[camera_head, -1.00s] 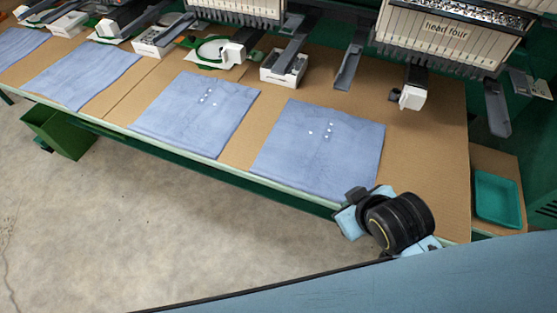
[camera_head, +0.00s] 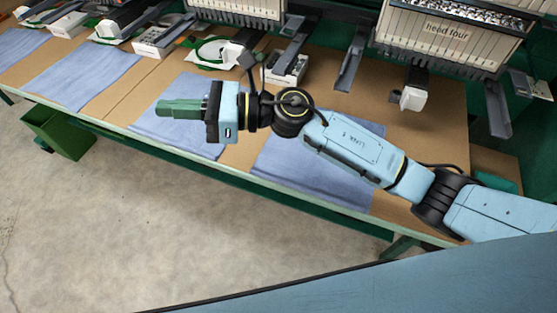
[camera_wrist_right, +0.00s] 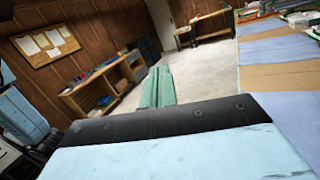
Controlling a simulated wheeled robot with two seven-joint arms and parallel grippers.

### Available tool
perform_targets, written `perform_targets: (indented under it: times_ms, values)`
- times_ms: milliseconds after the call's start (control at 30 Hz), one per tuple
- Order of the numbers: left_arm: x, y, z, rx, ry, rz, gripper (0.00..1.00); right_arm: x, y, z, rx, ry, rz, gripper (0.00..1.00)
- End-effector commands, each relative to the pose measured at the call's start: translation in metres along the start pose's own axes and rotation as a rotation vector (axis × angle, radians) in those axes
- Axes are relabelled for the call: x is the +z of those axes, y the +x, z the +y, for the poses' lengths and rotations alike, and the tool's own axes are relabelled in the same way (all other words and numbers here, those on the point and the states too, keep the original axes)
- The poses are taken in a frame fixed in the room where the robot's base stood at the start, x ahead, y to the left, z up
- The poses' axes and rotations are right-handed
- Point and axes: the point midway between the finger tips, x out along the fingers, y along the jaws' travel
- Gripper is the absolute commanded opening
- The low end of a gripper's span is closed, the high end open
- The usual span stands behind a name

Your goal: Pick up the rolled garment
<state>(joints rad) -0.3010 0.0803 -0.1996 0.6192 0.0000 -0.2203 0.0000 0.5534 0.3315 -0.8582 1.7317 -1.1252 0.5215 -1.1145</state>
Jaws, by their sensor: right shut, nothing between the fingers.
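No rolled garment can be made out in either view. Several blue garments lie flat on the tan table: one (camera_head: 190,84) is partly behind my right gripper, and another (camera_head: 275,165) is partly under my right arm. My right gripper (camera_head: 165,108) has green fingers pointing left, over the first of these garments. The fingers are together with nothing between them, and they also show closed in the right wrist view (camera_wrist_right: 157,86). My left gripper is not in view.
Embroidery heads, one marked "head four" (camera_head: 452,30), hang over the table's back edge. White boxes (camera_head: 285,70) stand below them. A green bin (camera_head: 65,135) is at the front left. The floor (camera_head: 200,240) in front is clear. A teal tray (camera_head: 495,182) is partly hidden at right.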

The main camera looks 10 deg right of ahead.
Motion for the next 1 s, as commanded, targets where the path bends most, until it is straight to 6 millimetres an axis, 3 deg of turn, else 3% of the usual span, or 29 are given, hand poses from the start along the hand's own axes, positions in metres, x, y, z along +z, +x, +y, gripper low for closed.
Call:
perform_targets:
  times_ms: [67,167,300,500,600,767,1000]
  values:
    - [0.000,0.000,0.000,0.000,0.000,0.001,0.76,-0.028,-0.003,0.000,0.137,-0.224,0.208,0.00]
    - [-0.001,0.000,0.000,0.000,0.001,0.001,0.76,-0.066,-0.027,-0.011,0.324,-0.471,0.483,0.00]
    - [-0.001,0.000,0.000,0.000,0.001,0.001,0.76,-0.097,-0.090,-0.046,0.574,-0.707,0.860,0.00]
    - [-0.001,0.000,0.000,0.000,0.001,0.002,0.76,-0.092,-0.178,-0.091,0.826,-0.810,1.244,0.00]
    - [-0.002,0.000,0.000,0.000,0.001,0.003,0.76,-0.084,-0.202,-0.102,0.888,-0.810,1.339,0.00]
    - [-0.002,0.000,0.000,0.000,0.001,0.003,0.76,-0.088,-0.214,-0.105,0.924,-0.804,1.384,0.00]
    - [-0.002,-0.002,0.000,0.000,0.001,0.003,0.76,-0.130,-0.214,-0.101,0.925,-0.801,1.379,0.00]
